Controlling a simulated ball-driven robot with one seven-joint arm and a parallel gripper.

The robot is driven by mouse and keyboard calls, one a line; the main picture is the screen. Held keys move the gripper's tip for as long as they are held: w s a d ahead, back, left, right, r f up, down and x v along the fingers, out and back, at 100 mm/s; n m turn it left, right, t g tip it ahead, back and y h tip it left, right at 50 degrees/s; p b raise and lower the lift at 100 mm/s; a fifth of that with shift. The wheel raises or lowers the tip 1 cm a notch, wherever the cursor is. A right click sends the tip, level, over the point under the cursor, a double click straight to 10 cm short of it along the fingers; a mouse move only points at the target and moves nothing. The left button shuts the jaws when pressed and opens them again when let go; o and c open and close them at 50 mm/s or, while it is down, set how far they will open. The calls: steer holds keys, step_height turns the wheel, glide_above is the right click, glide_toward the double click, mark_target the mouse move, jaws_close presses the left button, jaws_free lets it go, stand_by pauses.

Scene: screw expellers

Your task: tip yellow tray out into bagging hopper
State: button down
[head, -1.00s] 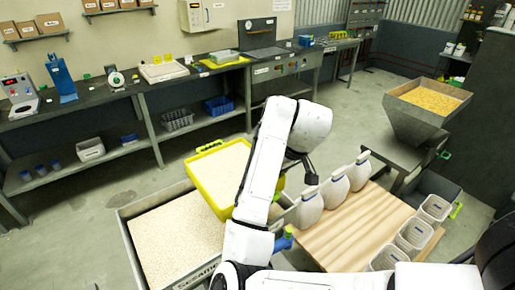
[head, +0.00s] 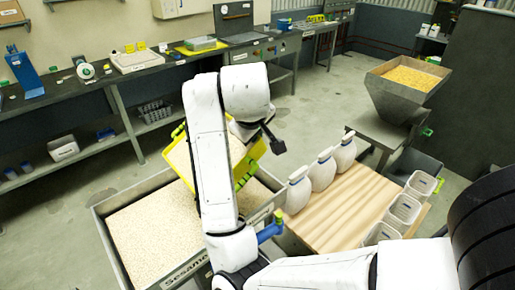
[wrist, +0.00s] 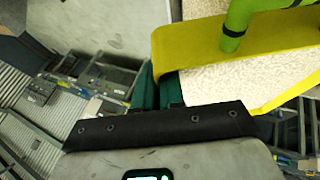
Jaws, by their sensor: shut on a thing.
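The yellow tray (head: 248,166) is partly behind my arm in the head view, above the sesame bin, and looks tilted. Pale seeds show in it. In the wrist view its yellow rim (wrist: 192,42), a green handle and the seeds fill the upper right. My gripper (wrist: 157,90) is shut on the tray at its edge; its dark green fingers show there, but the exact hold is partly hidden. The metal hopper (head: 392,98), funnel-shaped and holding yellow-orange grain, stands at the right on a stand, well apart from the tray.
The grey bin (head: 105,232) labelled sesame holds pale seeds beneath the tray. A wooden-topped table (head: 335,215) carries white bottles (head: 322,170) and clear tubs (head: 403,211) between me and the hopper. A long workbench (head: 110,82) runs along the back wall. Open floor lies between bench and table.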

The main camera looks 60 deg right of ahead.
steer(key=w+a+r+n+g+h+b, duration=0.2)
steer(key=w+a+r+h, duration=0.3)
steer(key=a, duration=0.7)
steer(key=shift+r+n+h, duration=0.4)
steer(key=shift+r+h, duration=0.85)
steer(key=shift+h, duration=1.15)
steer(key=shift+d, duration=0.15)
